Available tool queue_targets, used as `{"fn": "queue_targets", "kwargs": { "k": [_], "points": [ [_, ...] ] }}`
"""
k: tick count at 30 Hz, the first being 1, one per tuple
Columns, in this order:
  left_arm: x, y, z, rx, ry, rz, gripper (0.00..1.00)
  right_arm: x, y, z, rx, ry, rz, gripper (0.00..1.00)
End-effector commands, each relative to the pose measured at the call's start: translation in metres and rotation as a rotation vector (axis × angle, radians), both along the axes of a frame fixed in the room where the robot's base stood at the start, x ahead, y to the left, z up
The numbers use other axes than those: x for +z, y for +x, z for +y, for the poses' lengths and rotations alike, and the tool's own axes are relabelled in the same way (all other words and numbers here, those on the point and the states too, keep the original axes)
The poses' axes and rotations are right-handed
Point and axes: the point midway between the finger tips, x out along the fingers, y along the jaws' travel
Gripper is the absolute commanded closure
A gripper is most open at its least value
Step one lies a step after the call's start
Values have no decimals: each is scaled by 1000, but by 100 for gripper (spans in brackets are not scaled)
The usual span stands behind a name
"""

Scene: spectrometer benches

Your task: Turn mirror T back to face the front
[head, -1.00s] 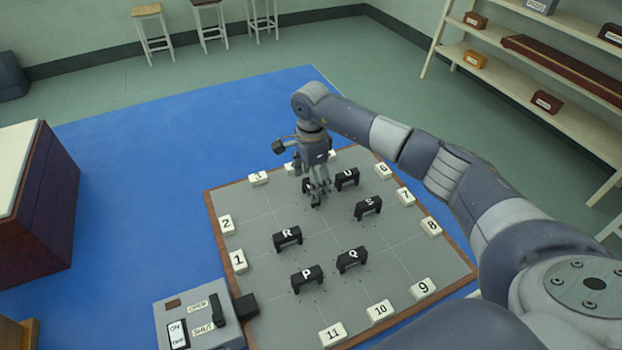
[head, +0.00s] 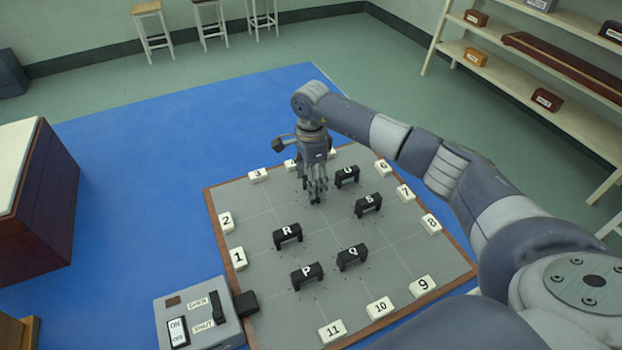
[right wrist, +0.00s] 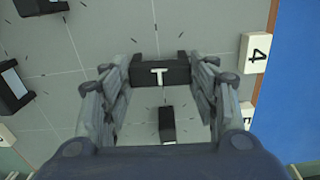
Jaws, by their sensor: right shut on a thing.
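Mirror T (right wrist: 160,73), a black block with a white T on top, sits between the fingers of my right gripper (right wrist: 158,88) in the right wrist view. The fingers are shut on its two ends. In the head view my right gripper (head: 315,197) points down at the far part of the grey board (head: 262,203), and its fingers hide mirror T there. My left gripper is not in view.
Black mirrors R (head: 287,235), P (head: 307,275), Q (head: 352,258), S (head: 368,205) and U (head: 346,176) stand on the board. Numbered white tiles line its edges. A switch box (head: 198,315) stands at the near left corner.

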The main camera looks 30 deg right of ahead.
Motion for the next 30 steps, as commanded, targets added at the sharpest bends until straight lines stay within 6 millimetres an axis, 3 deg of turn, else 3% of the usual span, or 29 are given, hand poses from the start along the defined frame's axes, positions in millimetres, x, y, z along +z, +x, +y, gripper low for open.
{"fn": "queue_targets", "kwargs": {
  "k": [8,30],
  "points": [
    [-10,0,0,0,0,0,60,-2,0,-1,-183,-2,0,69],
    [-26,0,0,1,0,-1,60,-2,0,0,-884,-2,1,69]
  ]
}}
